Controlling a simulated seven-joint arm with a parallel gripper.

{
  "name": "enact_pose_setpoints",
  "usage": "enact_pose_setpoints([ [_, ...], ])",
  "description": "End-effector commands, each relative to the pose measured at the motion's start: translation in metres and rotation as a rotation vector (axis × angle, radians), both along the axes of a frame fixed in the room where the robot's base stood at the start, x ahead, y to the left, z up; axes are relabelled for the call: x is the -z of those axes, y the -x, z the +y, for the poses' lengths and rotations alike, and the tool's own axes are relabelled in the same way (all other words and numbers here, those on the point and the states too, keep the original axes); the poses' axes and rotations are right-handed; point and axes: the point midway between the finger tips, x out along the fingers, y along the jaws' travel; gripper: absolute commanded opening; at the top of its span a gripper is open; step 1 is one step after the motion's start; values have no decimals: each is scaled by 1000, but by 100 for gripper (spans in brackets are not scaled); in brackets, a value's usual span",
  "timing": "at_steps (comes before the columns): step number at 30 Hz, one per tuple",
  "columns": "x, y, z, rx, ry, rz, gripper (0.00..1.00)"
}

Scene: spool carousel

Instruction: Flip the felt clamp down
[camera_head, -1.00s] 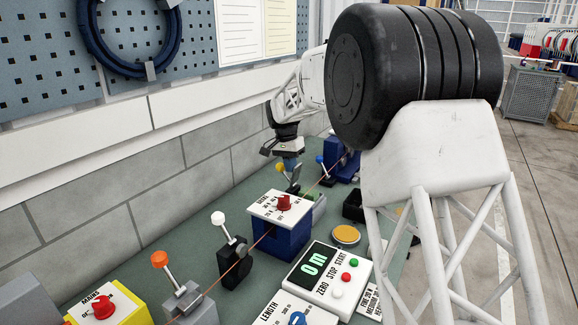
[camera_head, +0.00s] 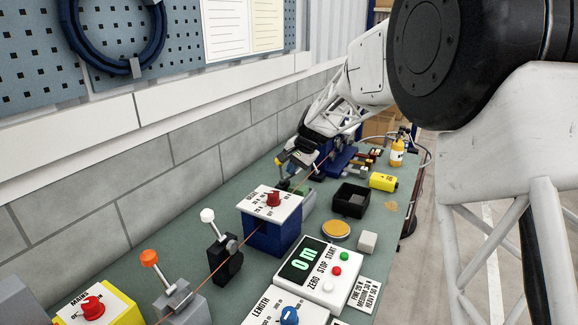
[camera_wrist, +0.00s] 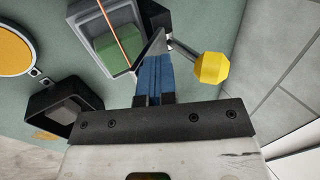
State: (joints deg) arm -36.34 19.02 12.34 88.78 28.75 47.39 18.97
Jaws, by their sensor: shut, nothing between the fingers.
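The felt clamp shows in the wrist view as a grey housing (camera_wrist: 88,35) with a green felt pad (camera_wrist: 119,51) inside and an orange wire over it. Its lever ends in a yellow knob (camera_wrist: 211,68), which stands out to the right of the housing. In the head view the clamp (camera_head: 308,200) is small, behind the blue box, and partly hidden. My gripper's blue fingers (camera_wrist: 154,66) are shut and empty, beside the housing and left of the knob. Their tips overlap the lever's base in the picture; I cannot tell whether they touch. My gripper (camera_head: 297,160) is above the clamp's far end.
A blue box with a red knob (camera_head: 273,198), a white-knobbed lever clamp (camera_head: 224,265) and an orange-knobbed one (camera_head: 173,297) line the wire. A black tray (camera_head: 350,202) and yellow disc (camera_head: 336,229) lie right of the clamp. A block wall (camera_head: 150,190) runs along the left.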

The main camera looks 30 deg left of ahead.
Motion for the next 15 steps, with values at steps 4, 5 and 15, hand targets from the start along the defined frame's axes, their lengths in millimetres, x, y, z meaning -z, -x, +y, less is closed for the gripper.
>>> enact_pose_setpoints([
  [4,5,0,-8,3,-81,3,0],
  [5,6,0,-8,2,-98,2,0],
  [15,13,0,-17,2,-244,1,0],
])
